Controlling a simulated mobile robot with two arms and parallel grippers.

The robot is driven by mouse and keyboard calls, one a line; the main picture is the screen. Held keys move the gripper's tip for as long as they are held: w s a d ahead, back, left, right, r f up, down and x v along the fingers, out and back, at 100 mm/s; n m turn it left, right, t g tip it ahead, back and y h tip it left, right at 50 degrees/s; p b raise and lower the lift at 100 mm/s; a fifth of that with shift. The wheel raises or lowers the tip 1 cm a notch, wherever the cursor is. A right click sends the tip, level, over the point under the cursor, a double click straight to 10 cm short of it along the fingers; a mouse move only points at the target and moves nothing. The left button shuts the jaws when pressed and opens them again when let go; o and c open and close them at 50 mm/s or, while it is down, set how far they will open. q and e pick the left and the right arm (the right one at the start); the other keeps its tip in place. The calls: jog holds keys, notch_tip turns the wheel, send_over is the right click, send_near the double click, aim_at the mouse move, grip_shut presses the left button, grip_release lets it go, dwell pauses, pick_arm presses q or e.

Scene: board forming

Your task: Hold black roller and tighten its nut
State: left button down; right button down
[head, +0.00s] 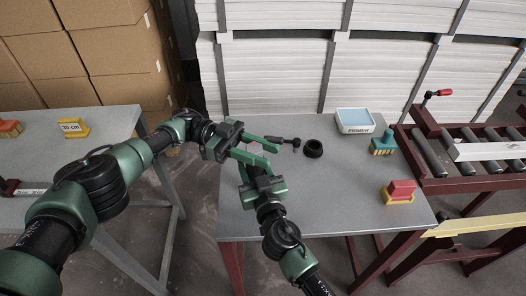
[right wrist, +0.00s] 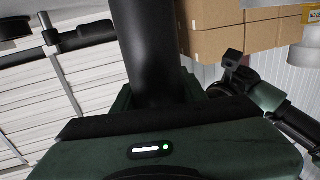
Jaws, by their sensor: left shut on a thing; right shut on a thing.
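My left gripper (head: 262,145) comes in from the left over the middle table and is shut. A black roller (head: 285,140) with a thin end sticks out to the right at its fingers. My right gripper (head: 257,162) comes up from below, with its fingers close beside the left gripper's. In the right wrist view, a thick black cylindrical part (right wrist: 150,50) stands in front of the right gripper and runs off the top edge. Where the right fingers grip it is hidden. The nut cannot be made out.
A black ring (head: 313,149) lies on the grey table (head: 330,200), right of the grippers. A roller conveyor (head: 470,150) stands at the right. The table's front middle is clear.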

pick_arm(q)
jog(key=shift+s, duration=0.1)
pick_arm(e)
jog(key=shift+s+a+f, duration=0.1)
jog(key=shift+f, duration=0.1)
dwell(0.4)
pick_arm(q)
jog(key=c, duration=0.9)
grip_release()
notch_tip(320, 180, up, 10)
jog(key=shift+r, duration=0.1)
pick_arm(e)
jog(key=c, duration=1.1)
grip_release()
jog(key=o, duration=0.4)
jog(key=shift+r, duration=0.1)
